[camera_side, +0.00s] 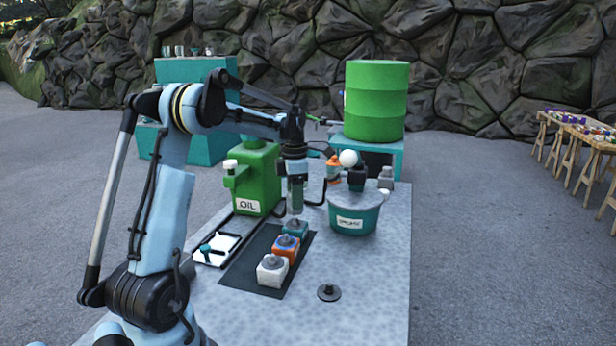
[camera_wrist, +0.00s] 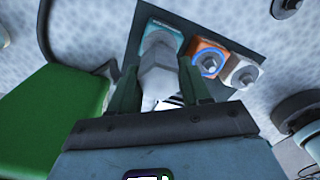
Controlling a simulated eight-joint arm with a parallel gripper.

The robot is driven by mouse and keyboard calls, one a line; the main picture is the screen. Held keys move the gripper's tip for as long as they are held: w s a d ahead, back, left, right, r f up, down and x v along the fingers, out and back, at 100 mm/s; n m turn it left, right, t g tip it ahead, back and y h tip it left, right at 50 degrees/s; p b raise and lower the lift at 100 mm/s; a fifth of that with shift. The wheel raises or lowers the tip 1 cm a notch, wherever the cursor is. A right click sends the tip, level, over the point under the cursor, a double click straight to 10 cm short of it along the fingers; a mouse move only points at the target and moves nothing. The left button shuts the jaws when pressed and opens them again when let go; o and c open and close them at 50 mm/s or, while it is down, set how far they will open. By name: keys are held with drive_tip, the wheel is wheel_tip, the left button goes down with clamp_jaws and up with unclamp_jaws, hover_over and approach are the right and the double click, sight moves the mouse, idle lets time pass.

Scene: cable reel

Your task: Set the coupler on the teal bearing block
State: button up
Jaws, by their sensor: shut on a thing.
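My gripper (camera_wrist: 158,92) is shut on the coupler (camera_wrist: 158,62), a pale grey piece between its two green fingers in the wrist view. In the side view my gripper (camera_side: 295,205) points down just above the teal bearing block (camera_side: 296,230), at the far end of a row. The teal block also shows in the wrist view (camera_wrist: 150,24), partly hidden behind the coupler. The coupler overlaps the teal block there; I cannot tell whether they touch. In the side view the coupler is hard to make out between the fingers.
An orange block (camera_side: 284,250) and a white block (camera_side: 271,274) continue the row on a dark mat (camera_side: 240,274). A green oil can (camera_side: 257,180) stands left, a teal tub (camera_side: 354,218) right. A dark flanged piece (camera_side: 329,293) lies in front, with bare table around it.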

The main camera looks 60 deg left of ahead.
drive_tip(key=shift+f, duration=1.65)
drive_tip(key=o, duration=1.3)
